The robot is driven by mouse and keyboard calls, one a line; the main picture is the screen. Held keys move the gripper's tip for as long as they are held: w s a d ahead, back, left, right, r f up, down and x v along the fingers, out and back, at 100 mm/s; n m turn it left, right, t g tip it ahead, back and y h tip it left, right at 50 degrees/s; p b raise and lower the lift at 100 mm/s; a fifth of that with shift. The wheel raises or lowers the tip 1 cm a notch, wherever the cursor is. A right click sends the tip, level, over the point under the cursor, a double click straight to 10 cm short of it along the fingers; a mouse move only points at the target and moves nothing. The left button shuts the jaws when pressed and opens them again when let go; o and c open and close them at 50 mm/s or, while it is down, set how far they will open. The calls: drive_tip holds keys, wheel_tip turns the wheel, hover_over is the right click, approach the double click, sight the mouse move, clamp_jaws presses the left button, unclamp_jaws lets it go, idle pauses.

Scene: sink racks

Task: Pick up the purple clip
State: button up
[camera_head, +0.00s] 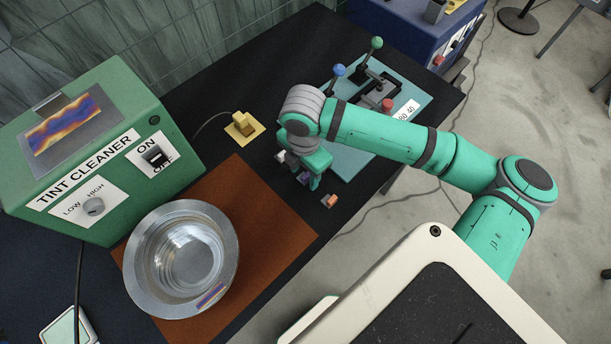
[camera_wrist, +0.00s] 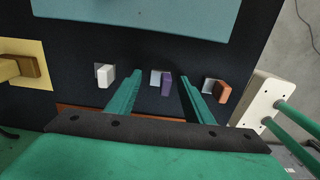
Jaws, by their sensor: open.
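The purple clip (camera_wrist: 166,84) lies on the black table top, a small block with a pale metal part on its left side. In the wrist view it shows between the two green fingers of my gripper (camera_wrist: 160,76), which are apart with nothing held. In the head view my gripper (camera_head: 316,178) points down near the table's front edge. The purple clip (camera_head: 304,178) shows there just left of the fingers, partly hidden. I cannot tell how high the fingertips are above the table.
A white clip (camera_wrist: 105,76) lies left of the purple one and an orange clip (camera_wrist: 223,91) lies right. A yellow switch block (camera_head: 243,125), a teal plate with levers (camera_head: 352,160), a metal bowl (camera_head: 146,284) on a brown mat (camera_head: 262,222) and the green tint cleaner (camera_head: 98,143) stand around.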

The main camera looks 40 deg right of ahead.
drive_tip(key=c, duration=1.1)
drive_tip(key=shift+c, duration=0.2)
